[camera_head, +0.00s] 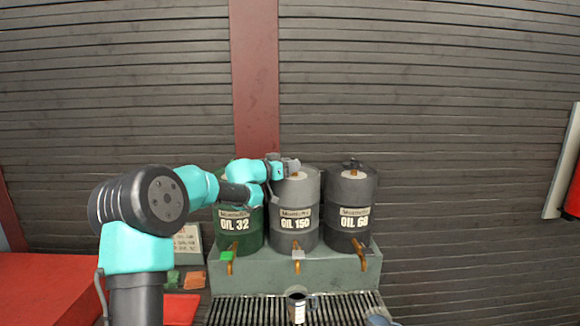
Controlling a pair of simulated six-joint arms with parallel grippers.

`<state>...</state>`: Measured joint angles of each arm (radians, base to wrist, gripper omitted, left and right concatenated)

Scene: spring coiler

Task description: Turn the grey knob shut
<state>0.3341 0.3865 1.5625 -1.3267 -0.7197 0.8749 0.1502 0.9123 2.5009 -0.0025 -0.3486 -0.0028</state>
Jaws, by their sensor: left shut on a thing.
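My left arm reaches in from the left, and its gripper (288,166) is at the top of the middle grey barrel marked OIL 150 (293,205). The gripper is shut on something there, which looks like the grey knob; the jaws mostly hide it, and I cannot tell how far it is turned. An orange stem shows just below the jaws. On the front of this barrel is an orange spout with a grey tap piece (298,254).
A green barrel marked OIL 32 (240,229) stands left, and a dark barrel (352,205) with a black top knob (352,163) stands right. A dark cup (298,305) stands on the slatted grate (250,310) below the middle spout. A red surface (45,285) lies left.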

